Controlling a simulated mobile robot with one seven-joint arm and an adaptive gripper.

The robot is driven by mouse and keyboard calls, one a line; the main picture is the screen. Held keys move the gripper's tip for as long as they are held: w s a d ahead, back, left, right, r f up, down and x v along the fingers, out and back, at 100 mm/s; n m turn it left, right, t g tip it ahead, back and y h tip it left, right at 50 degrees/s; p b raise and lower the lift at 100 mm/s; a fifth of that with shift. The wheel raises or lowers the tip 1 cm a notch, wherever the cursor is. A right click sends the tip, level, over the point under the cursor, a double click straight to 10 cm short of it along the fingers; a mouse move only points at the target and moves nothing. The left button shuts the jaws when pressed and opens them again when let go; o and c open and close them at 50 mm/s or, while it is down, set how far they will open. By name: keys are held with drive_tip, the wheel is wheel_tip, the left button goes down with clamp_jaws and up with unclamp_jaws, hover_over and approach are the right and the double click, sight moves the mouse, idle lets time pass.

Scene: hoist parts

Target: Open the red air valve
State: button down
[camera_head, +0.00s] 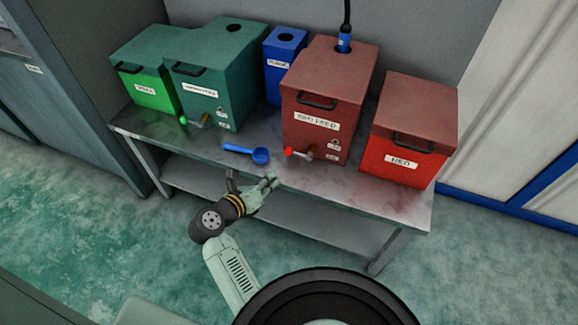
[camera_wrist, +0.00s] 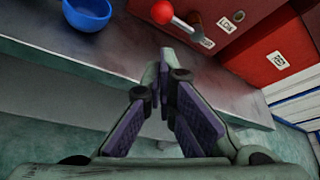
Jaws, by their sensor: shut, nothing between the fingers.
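The red air valve (camera_head: 290,151) is a red ball knob on a short metal lever, low on the front of the dark red box (camera_head: 325,95). In the wrist view the red knob (camera_wrist: 162,12) is at the top, with its lever running down to the right. My gripper (camera_head: 270,180) is at the front edge of the bench, in front of and to the left of the valve, not touching it. In the wrist view its fingers (camera_wrist: 165,60) are closed together and empty, below the knob.
A blue scoop (camera_head: 258,155) lies on the grey bench (camera_head: 350,185), left of the valve. A brighter red box (camera_head: 405,150) stands right. Green boxes (camera_head: 215,80) and a small blue box (camera_head: 283,52) stand left. A dark hose (camera_head: 346,15) enters the dark red box from above.

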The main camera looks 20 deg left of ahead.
sight(289, 171)
drive_tip(key=p+x, duration=0.1)
drive_tip(key=x, duration=0.9)
drive_tip(key=shift+p, duration=0.4)
drive_tip(key=shift+a, duration=0.15)
